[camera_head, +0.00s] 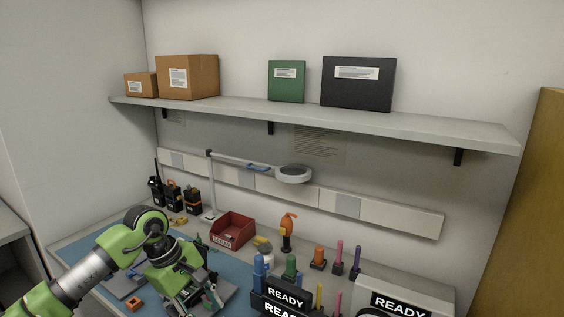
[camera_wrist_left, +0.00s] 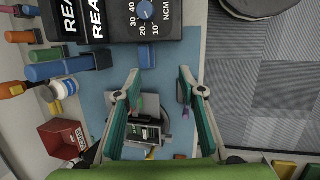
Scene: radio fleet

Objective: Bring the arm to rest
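My left arm (camera_head: 95,272), green and silver, comes in from the lower left in the head view. Its gripper (camera_head: 200,290) points down over the blue mat (camera_head: 232,278) at the front of the bench. In the left wrist view my left gripper (camera_wrist_left: 160,78) has its two teal-padded fingers spread wide apart, with nothing held between them. A dark device (camera_wrist_left: 145,132) with a pale label lies below, partly hidden by the left finger. I cannot tell its exact distance from the fingers. My right gripper is not in view.
A red bin (camera_head: 233,231), a lamp (camera_head: 293,174) on a stand, radios (camera_head: 173,195), upright coloured tools (camera_head: 338,258) and READY boxes (camera_head: 287,298) crowd the bench. A shelf (camera_head: 440,130) with boxes hangs above. Grey floor (camera_wrist_left: 265,95) lies beyond the bench edge.

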